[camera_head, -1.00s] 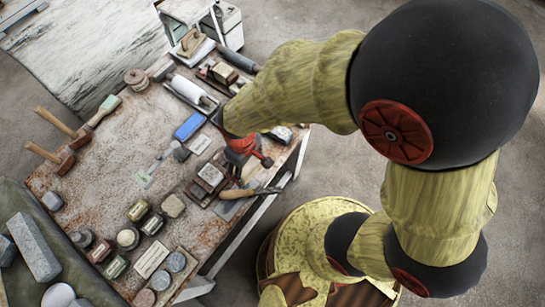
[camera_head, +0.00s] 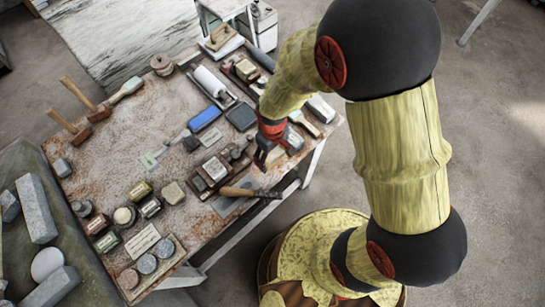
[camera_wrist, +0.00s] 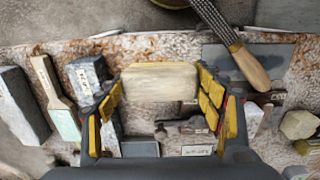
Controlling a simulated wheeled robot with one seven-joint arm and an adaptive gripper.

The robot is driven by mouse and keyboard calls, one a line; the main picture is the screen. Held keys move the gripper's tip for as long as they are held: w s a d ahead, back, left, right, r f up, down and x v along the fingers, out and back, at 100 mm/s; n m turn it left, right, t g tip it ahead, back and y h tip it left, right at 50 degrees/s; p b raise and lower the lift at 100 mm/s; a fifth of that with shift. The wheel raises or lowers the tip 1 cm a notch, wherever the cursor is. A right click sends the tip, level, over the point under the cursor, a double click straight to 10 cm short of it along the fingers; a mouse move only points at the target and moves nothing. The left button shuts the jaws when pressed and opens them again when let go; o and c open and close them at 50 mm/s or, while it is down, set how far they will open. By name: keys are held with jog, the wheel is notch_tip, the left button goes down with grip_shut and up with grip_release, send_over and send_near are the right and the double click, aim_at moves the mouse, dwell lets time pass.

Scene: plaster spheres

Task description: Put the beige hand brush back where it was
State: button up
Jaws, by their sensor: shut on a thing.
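The beige hand brush shows as a pale rectangular block (camera_wrist: 160,82) between the yellow-padded fingers of my gripper (camera_wrist: 162,90) in the wrist view. The fingers are shut on its two ends. In the head view my gripper (camera_head: 264,156) is over the right part of the worktable (camera_head: 130,128), near its edge, and a beige patch (camera_head: 292,139) beside the fingers looks like the brush. I cannot tell whether the brush touches the tabletop. Part of it is hidden by the gripper.
A wooden-handled tool (camera_head: 238,191) lies near the table's front edge. A brush with pale green bristles (camera_wrist: 62,118) and a grey block (camera_wrist: 88,75) lie left of the held brush in the wrist view. A blue block (camera_head: 204,119) and paint roller (camera_head: 208,82) lie further back. Bare tabletop shows at centre-left.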

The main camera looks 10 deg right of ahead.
aim_at(273, 154)
jog(key=shift+w+d+f, duration=0.2)
jog(key=shift+w+f, duration=0.75)
jog(key=shift+f, duration=0.25)
jog(key=shift+f+b, duration=0.35)
jog(key=shift+f, duration=1.2)
jog(key=shift+f, duration=0.1)
jog(key=o, duration=1)
jog(key=shift+o, duration=0.2)
